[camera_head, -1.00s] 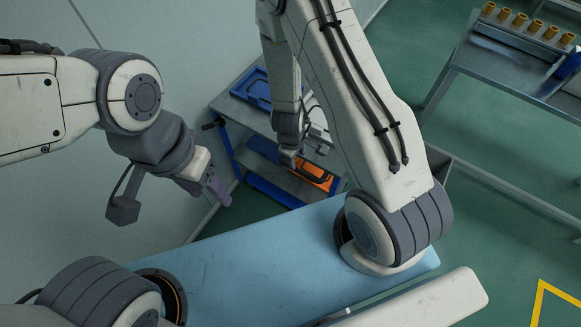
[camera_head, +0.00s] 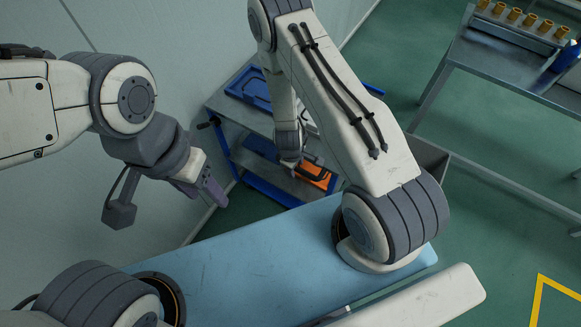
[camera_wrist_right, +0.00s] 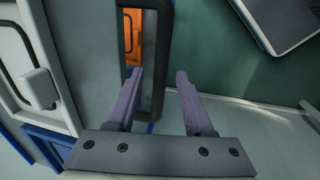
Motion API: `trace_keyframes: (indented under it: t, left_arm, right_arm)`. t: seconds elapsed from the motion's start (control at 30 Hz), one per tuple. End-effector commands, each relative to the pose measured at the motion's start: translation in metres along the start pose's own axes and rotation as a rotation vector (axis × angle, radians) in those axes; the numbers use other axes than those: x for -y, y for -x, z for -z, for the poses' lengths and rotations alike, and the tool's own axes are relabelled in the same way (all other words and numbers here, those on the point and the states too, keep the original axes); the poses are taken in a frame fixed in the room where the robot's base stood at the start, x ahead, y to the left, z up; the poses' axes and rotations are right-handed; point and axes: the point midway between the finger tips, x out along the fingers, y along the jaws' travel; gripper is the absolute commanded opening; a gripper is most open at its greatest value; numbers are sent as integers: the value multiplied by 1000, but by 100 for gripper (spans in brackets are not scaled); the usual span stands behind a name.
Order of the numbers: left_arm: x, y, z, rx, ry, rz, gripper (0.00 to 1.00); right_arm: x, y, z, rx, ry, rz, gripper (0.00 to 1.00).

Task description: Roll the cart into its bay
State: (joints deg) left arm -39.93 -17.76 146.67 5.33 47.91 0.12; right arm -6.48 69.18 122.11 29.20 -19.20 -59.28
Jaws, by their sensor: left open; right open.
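The cart (camera_head: 232,112) is grey with a blue frame and stands against the pale wall in the head view. It has a blue tray (camera_head: 240,85) on top and an orange case (camera_head: 318,177) lower down; my right arm hides part of it. My right gripper (camera_head: 290,165) is at the cart's near side, its fingers hard to make out there. In the right wrist view my right gripper (camera_wrist_right: 160,92) is open, with one side of a dark loop-shaped handle (camera_wrist_right: 160,60) appearing between its fingers. Contact cannot be told. My left gripper (camera_head: 212,192) is open and empty, left of the cart.
A grey workbench (camera_head: 500,66) with several brass-coloured cylinders stands at the upper right. A yellow floor marking (camera_head: 537,295) is at the lower right. The green floor between the cart and workbench looks mostly clear. The wall (camera_head: 130,25) is close behind the cart.

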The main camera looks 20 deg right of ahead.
Motion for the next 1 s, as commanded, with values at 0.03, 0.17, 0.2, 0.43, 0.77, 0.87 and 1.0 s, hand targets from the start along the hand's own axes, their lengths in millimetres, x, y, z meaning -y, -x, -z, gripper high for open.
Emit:
trace_keyframes:
  t: [0.03,0.17,0.2,0.43,0.77,0.87,1.0]
  left_arm:
    - [0,0,0,0,0,0,55]
    - [0,0,0,0,0,0,55]
    - [0,0,0,0,0,0,55]
    - [0,0,0,0,0,0,55]
    - [0,0,0,0,0,0,55]
    - [0,0,0,0,0,0,55]
    - [0,0,0,0,0,0,55]
  right_arm:
    - [0,0,0,0,0,0,52]
    - [0,0,0,0,0,0,2]
    - [0,0,0,0,0,0,0]
    - [0,0,0,1,1,1,0]
    - [1,0,0,1,2,2,0]
    - [1,0,0,1,2,2,0]
    - [1,1,0,1,3,3,0]
